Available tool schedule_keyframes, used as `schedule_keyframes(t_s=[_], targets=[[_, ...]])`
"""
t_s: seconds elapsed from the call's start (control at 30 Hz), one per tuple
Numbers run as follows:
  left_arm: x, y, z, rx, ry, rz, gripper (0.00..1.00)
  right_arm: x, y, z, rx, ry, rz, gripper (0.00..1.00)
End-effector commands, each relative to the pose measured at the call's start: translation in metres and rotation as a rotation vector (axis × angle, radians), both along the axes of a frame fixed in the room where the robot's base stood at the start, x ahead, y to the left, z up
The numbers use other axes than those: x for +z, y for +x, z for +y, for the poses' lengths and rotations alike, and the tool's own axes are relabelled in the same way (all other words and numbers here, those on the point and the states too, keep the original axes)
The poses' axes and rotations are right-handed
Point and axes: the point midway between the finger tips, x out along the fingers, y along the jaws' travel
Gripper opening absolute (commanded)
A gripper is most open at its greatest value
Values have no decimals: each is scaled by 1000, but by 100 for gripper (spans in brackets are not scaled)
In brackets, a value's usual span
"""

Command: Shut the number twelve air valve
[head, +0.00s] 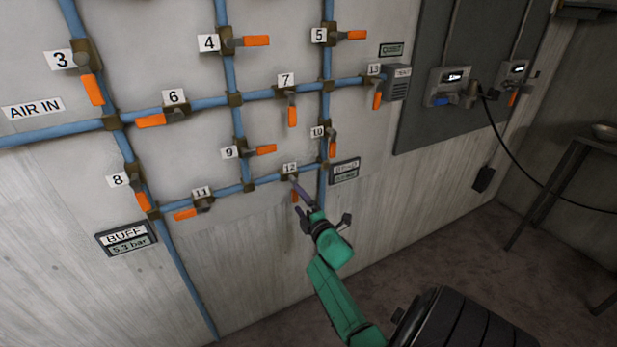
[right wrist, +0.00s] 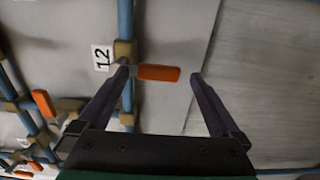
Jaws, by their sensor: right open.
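The number twelve air valve has a white label 12 (head: 290,168) and a brown body on a blue pipe on the wall. Its orange handle (head: 295,196) hangs down, across the pipe, and is partly covered by my gripper in the head view. My right gripper (head: 302,197) is at this valve, open and empty. In the right wrist view, the orange handle (right wrist: 158,72) lies between the spread fingers (right wrist: 160,76), its valve end close to the left fingertip and a gap to the right one. Contact cannot be told. My left gripper is not in view.
Valve 10 (head: 331,150) is just up and right, valve 9 (head: 265,149) up and left, and valve 11 (head: 186,213) farther left. A small display (head: 345,170) is right of valve 12. The wall below is bare. A table (head: 594,143) stands far right.

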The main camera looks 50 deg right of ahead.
Motion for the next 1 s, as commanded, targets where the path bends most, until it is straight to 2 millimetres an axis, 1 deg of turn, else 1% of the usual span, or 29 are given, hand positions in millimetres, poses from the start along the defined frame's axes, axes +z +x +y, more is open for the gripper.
schedule_keyframes(t_s=[0.17, 0.3, 0.4, 0.5, 0.63, 1.0], targets=[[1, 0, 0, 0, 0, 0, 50, -2, -41, 14, -1, 1, 5, 100], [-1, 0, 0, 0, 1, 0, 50, -2, -82, 27, -3, 0, 6, 100], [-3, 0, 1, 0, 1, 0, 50, -2, -106, 36, -3, 1, 5, 100], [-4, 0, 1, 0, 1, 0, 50, -1, -122, 42, -2, 1, 3, 100], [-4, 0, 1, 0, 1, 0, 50, 0, -129, 44, -1, -1, 3, 100], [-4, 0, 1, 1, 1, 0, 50, 0, -129, 44, -1, -2, 2, 100]])
